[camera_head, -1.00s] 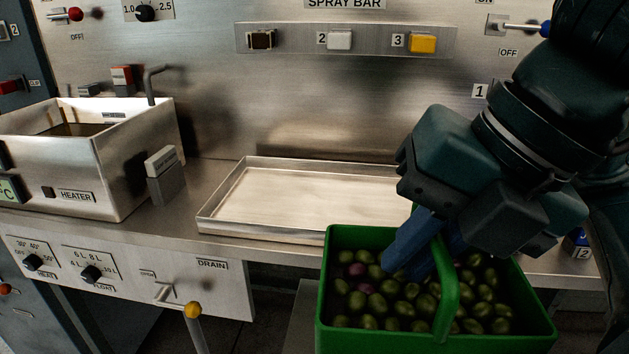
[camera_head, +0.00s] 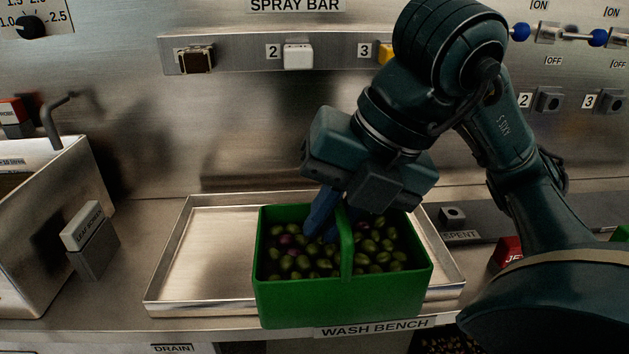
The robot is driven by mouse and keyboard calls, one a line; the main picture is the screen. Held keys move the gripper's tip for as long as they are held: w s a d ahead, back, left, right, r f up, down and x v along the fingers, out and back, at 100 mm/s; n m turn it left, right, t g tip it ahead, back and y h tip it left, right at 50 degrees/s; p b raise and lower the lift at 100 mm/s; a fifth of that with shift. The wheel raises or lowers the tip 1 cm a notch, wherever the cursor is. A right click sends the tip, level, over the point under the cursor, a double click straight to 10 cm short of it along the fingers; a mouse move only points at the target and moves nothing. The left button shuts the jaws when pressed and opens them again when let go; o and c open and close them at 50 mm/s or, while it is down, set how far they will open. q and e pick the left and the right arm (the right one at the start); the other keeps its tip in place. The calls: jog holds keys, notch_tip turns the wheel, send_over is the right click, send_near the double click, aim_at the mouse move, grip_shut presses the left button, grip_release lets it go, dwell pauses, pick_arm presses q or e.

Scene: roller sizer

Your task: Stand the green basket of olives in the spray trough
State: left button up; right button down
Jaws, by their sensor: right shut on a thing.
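The green basket (camera_head: 340,298) is full of green olives with a few purple ones, and it is upright. My right gripper (camera_head: 328,222) comes down from above with its blue fingers shut on the basket's handle (camera_head: 347,245). The spray trough (camera_head: 205,250) is a shallow metal tray on the bench under the spray bar. The basket overlaps the trough's right middle part and covers part of its front rim. I cannot tell whether its bottom touches the trough or hangs above it. My left gripper is not in view.
A heater tank (camera_head: 40,230) and a grey block with a white top (camera_head: 88,240) stand left of the trough. The spray bar panel (camera_head: 240,57) is on the back wall. A red block (camera_head: 508,252) sits at right by my arm. The trough's left part is empty.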

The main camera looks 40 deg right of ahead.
jog(key=shift+w+d+r+p, duration=0.25)
jog(key=shift+w+r+p, duration=0.2)
jog(key=shift+p, duration=0.3)
jog(key=w+d+p, duration=0.1)
jog(key=p, duration=0.3)
jog(key=shift+w, duration=0.3)
jog(key=w+d+p, duration=0.3)
jog(key=w+d, duration=0.3)
jog(key=w, duration=0.4)
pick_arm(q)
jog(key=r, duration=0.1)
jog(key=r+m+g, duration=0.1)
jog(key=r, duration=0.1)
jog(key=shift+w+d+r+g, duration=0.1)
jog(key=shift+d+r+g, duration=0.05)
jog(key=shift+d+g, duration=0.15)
pick_arm(e)
notch_tip(320, 180, down, 8)
jog(key=shift+w+d+r, duration=0.1)
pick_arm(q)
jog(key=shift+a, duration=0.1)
pick_arm(e)
jog(key=c, duration=1.5)
grip_release()
